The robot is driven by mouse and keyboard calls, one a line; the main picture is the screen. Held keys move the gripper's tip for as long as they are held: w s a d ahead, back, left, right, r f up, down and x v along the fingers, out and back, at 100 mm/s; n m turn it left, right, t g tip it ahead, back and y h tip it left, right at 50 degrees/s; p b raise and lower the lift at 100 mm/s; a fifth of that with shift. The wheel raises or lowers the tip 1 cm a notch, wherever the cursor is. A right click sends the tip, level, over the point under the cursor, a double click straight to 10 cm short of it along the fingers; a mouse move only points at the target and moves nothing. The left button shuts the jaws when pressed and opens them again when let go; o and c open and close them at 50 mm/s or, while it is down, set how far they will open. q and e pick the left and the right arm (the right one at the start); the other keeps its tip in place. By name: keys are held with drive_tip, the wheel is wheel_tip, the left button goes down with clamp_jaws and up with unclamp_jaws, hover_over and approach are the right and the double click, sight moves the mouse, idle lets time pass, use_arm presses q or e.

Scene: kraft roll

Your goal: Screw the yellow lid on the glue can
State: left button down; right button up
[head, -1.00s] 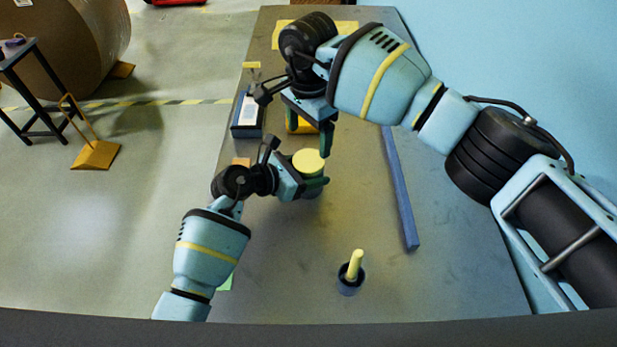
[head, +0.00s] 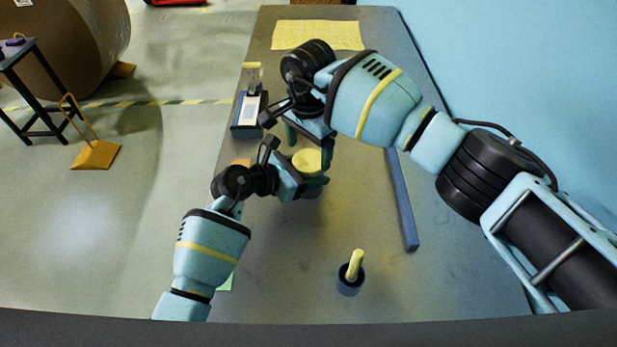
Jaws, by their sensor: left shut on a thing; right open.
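The yellow lid (head: 307,161) shows as a round disc on top of the glue can (head: 312,193). Whether it is seated or only resting there, I cannot tell. Most of the can is hidden by my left gripper (head: 305,187), which is shut on the can from the left, below the lid. My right gripper (head: 310,143) is open and empty, pointing down just behind and above the lid. One of its fingers overlaps the lid's right edge in the view; I cannot tell whether they touch.
A brush pot (head: 350,284) with a yellow handle stands at the front. A long blue bar (head: 401,200) lies to the right. A dark box with a white label (head: 249,112) is at the left edge and a yellow sheet (head: 318,36) at the back. The front right of the bench (head: 450,270) is clear.

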drive_tip(key=shift+f, duration=1.25)
drive_tip(key=c, duration=0.9)
drive_tip(key=shift+m, duration=1.6)
drive_tip(key=shift+c, duration=0.4)
drive_tip(key=o, duration=1.1)
drive_tip(key=shift+r, duration=0.15)
drive_tip(key=shift+r, duration=2.15)
